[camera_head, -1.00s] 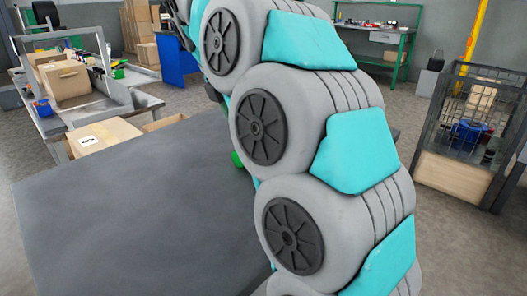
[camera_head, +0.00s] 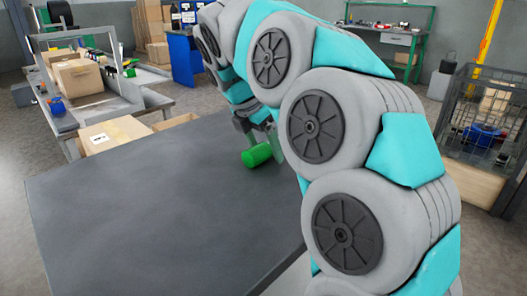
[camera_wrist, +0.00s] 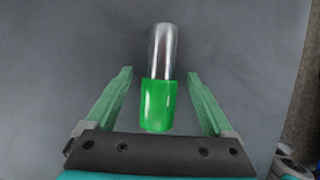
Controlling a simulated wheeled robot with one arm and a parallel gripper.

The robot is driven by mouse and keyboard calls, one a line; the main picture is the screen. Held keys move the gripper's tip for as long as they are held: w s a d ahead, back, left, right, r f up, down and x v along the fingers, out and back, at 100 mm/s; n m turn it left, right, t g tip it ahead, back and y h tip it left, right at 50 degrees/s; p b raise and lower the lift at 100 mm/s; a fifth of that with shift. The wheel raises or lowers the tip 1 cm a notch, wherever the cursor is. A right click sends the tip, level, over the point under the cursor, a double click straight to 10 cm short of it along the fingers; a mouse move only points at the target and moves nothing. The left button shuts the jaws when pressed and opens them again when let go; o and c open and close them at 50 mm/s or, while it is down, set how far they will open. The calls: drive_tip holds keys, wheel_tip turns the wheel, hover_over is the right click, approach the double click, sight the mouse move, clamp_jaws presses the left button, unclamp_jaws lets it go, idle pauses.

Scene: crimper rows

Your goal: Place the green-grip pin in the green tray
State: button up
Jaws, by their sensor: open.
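The green-grip pin (camera_head: 257,155) lies on the dark grey table (camera_head: 150,210), near the far right part, beside my arm. In the wrist view the pin (camera_wrist: 158,95) shows a bright green grip nearest my palm and a shiny metal shaft pointing away. My gripper (camera_wrist: 160,74) is open, with one green finger on each side of the pin and a gap to both. I cannot tell the height of the fingers above the table. I see no green tray that I can make out.
My arm covers the right part of the table. A bench with boxes (camera_head: 78,78) is at the back left. A wire cage (camera_head: 485,125) stands at the right. The table's left part is bare.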

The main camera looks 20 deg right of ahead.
clamp_jaws()
idle(0.8)
